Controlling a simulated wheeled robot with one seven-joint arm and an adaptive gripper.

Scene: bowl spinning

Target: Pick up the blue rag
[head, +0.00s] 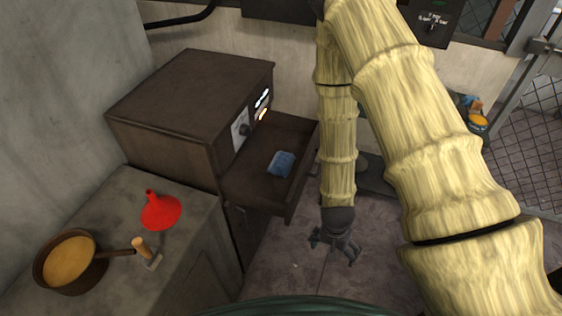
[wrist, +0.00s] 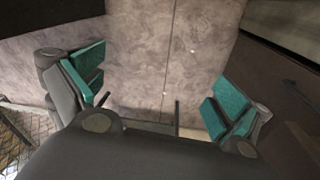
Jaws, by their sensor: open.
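The blue rag (head: 282,163) lies crumpled inside the open drawer (head: 240,188) of the dark brown cabinet in the head view. My gripper (head: 335,254) hangs below and to the right of the drawer, apart from it, pointing down over the floor. The wrist view shows my gripper's teal-padded fingers (wrist: 160,98) spread wide with nothing between them.
The cabinet (head: 190,95) stands behind the drawer. A counter at left holds a red funnel (head: 160,211), a pot (head: 70,262) with orange contents and a wooden-handled tool (head: 146,252). A chain-link fence (head: 540,130) stands at right. Floor below my gripper looks clear.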

